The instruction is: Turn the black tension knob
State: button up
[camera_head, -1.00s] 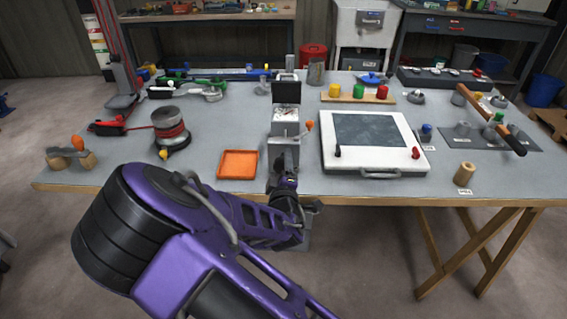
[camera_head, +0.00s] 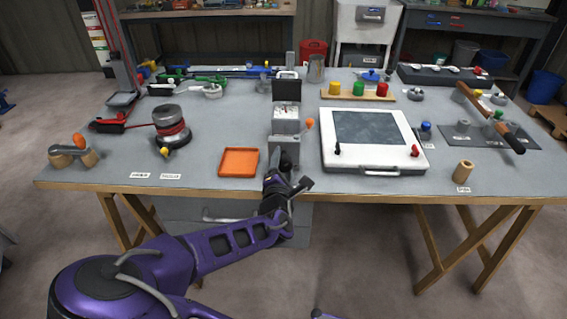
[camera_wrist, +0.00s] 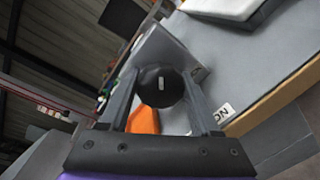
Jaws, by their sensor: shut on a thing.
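The black tension knob (camera_wrist: 161,86) is round with a short pale mark on its face. In the wrist view it sits between the two fingers of my gripper (camera_wrist: 162,98), which is shut on it. The knob is on the front of a grey device (camera_head: 284,128) with a dial and a raised dark lid, at the table's front edge. In the head view my gripper (camera_head: 278,167) is at the front of that device. The knob is hidden there behind my gripper and wrist.
An orange tray (camera_head: 239,162) lies just left of the device. An orange-tipped lever (camera_head: 309,124) sticks up at its right side. A white framed panel (camera_head: 373,140) lies to the right. A red-wound spool (camera_head: 170,125) stands to the left.

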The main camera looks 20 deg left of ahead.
jog(key=n+b, duration=0.1)
jog(key=n, duration=0.3)
jog(key=shift+h, duration=0.3)
jog(key=shift+n, duration=0.3)
jog(key=o, duration=1.4)
jog(key=shift+s, duration=0.1)
